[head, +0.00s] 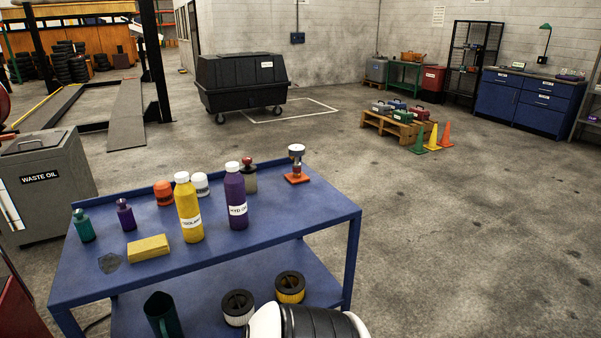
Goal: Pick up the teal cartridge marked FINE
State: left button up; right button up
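No label reading FINE can be made out in the head view, so I cannot tell which thing is the teal cartridge. A small teal bottle (83,226) stands upright at the left end of the blue cart's top. A dark teal open-topped container (162,316) stands on the cart's lower shelf, cut off by the bottom edge. Beside it on that shelf are a black-topped white filter (238,307) and a black-topped yellow filter (290,288). Neither gripper shows; only a white and black part, apparently of my arm, is at the bottom edge.
The blue cart (285,222) also bears a yellow bottle (189,212), a purple bottle (236,200), a small purple bottle (126,215), a yellow sponge (149,248) and other small items. A waste oil bin (45,185) stands left. Floor to the right is clear up to the cones (445,135).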

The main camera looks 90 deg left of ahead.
aim_at(81, 223)
jog(key=u, duration=2.6)
jog(key=i+j+u, duration=0.1)
jog(key=j+u, duration=0.3)
jog(key=i+j+u, duration=0.1)
jog(key=u, duration=0.3)
jog(key=i+j+u, duration=0.15)
jog(key=j+u, duration=0.25)
